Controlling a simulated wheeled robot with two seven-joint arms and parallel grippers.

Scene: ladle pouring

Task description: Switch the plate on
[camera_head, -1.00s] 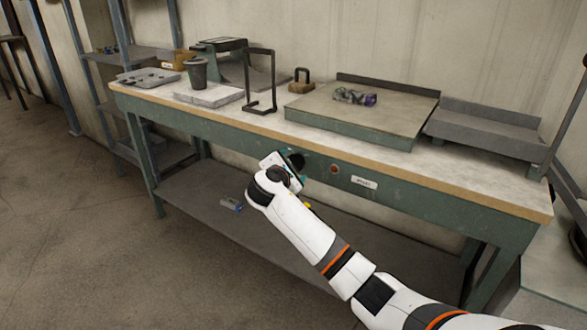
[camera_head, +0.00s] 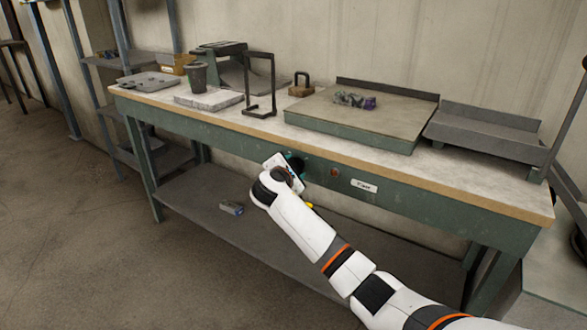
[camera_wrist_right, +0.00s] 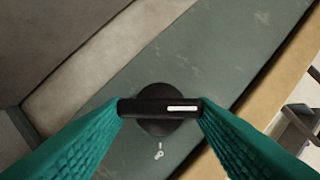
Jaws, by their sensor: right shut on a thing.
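A black round knob (camera_wrist_right: 160,125) with a bar grip and a white mark sits on the green front panel of the bench. In the wrist view the teal fingers of my right gripper (camera_wrist_right: 160,107) are shut on the two ends of its bar. In the head view my right gripper (camera_head: 295,166) is at the bench front and mostly hides the knob. The plate (camera_head: 375,118) is a wide, flat, green-sided slab on the bench top. A small reddish round light (camera_head: 334,172) is on the panel, right of my gripper. My left gripper is not in view.
A white label (camera_head: 364,186) is on the panel. The bench (camera_head: 470,190) also bears a dark cup (camera_head: 196,77), a black frame (camera_head: 272,85), a padlock-shaped weight (camera_head: 301,85) and a grey tray (camera_head: 484,125). A small box (camera_head: 231,208) lies on the lower shelf.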

